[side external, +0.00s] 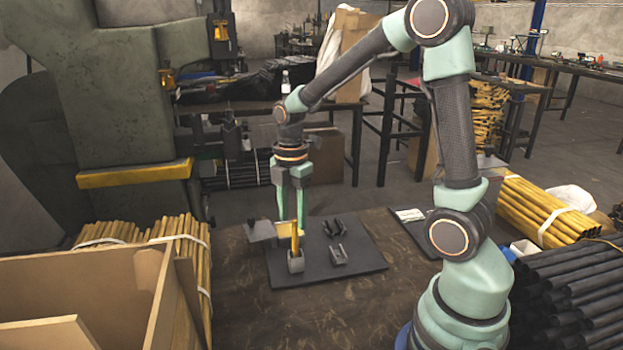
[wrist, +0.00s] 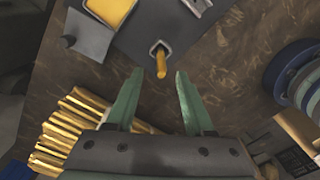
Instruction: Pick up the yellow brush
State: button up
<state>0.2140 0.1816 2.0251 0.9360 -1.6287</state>
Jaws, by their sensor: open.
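The yellow brush (side external: 294,240) stands upright in a small grey holder (side external: 296,264) on a dark board (side external: 330,272). In the wrist view the brush (wrist: 161,66) shows as a thin yellow rod rising from the square holder (wrist: 153,48). My gripper (side external: 291,220) is open, pointing down, with its green fingers close to the top of the brush. In the wrist view my gripper (wrist: 159,74) has its fingertips on either side of the brush's end in the picture, with clear gaps. I cannot tell whether the tips are level with it. Nothing is held.
Grey blocks, including one (side external: 337,254), lie on the board to the right. A grey plate (wrist: 90,38) and a flat yellow piece (wrist: 112,10) show in the wrist view. A wooden box (side external: 90,285) and bundled yellow rods (side external: 182,235) stand at left. Bare table lies in front.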

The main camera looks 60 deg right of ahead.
aim_at(296, 256)
jog(key=f, duration=0.8)
jog(key=shift+s+d, duration=0.1)
jog(key=shift+d, duration=0.1)
grip_shut()
